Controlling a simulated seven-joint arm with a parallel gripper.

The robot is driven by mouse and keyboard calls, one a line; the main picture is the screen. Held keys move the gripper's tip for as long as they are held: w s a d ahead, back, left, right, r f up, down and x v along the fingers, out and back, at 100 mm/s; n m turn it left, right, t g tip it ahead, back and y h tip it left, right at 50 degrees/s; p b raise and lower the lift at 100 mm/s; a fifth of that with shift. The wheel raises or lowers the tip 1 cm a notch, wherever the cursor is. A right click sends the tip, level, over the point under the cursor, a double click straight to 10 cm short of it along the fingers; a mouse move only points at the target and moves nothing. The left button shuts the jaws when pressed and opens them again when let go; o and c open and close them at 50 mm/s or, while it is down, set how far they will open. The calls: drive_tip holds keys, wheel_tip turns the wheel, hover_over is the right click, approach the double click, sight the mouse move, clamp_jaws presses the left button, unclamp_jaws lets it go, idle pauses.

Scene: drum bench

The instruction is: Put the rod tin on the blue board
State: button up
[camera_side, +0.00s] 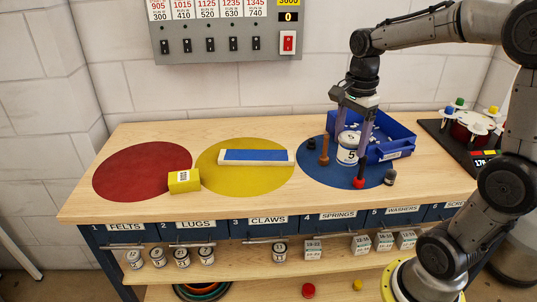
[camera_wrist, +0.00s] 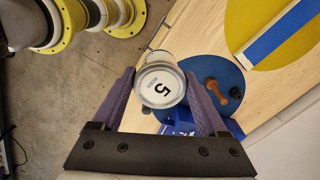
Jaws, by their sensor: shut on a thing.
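The rod tin (camera_side: 347,150) is a white tin with a dark 5 on it. My gripper (camera_side: 355,150) is shut on it, one finger on either side. In the wrist view, its round lid (camera_wrist: 161,86) faces the camera between my purple fingers (camera_wrist: 160,100). The tin appears upright over the round blue mat (camera_side: 310,172); I cannot tell whether its base touches it. A white-edged board with a blue top (camera_side: 255,156) lies on the yellow round mat (camera_side: 215,176), to the left; it also shows in the wrist view (camera_wrist: 283,32).
A brown peg (camera_side: 324,152), a black piece (camera_side: 311,144), a red-ended piece (camera_side: 359,183) and a dark jar (camera_side: 389,177) surround the tin. A blue bin (camera_side: 400,133) stands behind. A yellow box (camera_side: 184,181) sits by the red mat (camera_side: 135,172), which is mostly clear.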

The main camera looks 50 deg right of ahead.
drive_tip(key=w+r, duration=0.2)
drive_tip(key=w, duration=0.4)
drive_tip(key=n, duration=0.1)
hover_over(274, 160)
drive_tip(key=s+a, duration=0.1)
drive_tip(key=s, duration=0.4)
wheel_tip(274, 160, down, 6)
drive_tip(key=shift+s+a, duration=0.15)
drive_tip(key=w+f, duration=0.2)
drive_tip(key=w+d+f, duration=0.1)
drive_tip(key=w+f, duration=0.1)
drive_tip(key=f, duration=0.1)
drive_tip(key=shift+w+d, duration=0.1)
drive_tip(key=shift+w+d+f, duration=0.15)
drive_tip(key=shift+w+f, duration=0.35)
drive_tip(key=shift+f, duration=1.6)
drive_tip(key=shift+f, duration=0.1)
drive_tip(key=o, duration=1.5)
drive_tip(key=shift+f, duration=0.15)
drive_tip(key=shift+c, duration=0.2)
